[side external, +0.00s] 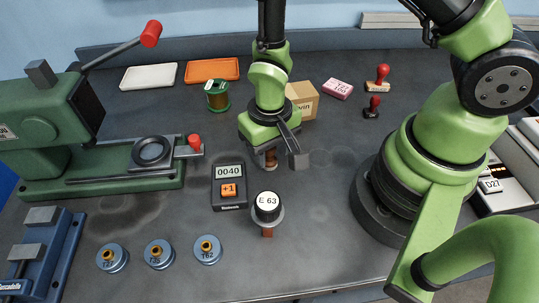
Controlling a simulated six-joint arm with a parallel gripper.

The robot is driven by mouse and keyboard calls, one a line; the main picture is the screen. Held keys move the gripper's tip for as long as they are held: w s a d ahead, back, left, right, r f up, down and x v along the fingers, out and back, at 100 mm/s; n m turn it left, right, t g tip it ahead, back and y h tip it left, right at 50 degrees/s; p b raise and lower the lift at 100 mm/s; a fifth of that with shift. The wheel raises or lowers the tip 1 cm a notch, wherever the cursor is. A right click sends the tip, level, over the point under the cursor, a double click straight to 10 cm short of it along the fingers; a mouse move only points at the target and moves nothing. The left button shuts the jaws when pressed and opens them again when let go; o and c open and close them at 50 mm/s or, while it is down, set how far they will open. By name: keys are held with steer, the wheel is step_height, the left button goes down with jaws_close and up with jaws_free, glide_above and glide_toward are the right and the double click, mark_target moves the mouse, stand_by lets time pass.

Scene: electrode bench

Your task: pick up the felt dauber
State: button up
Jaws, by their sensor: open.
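My gripper (279,157) points down over the middle of the bench, with one dark finger showing on the right and the other mostly hidden. Its jaws are open. A small brown and pale object (268,160) shows just below the gripper, partly covered by it; I cannot tell for sure that it is the felt dauber. I cannot tell whether a finger touches it. No other thing in view is clearly a felt dauber.
A round piece marked E 63 (267,207) and a counter reading 0040 (229,186) stand in front of my gripper. A cardboard box (302,99) and green spool (217,95) are behind. A green press (60,150) fills the left. Blue-grey discs (208,250) line the front.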

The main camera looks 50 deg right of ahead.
step_height(320, 180, down, 2)
steer(key=c, duration=0.7)
steer(key=shift+r, duration=0.1)
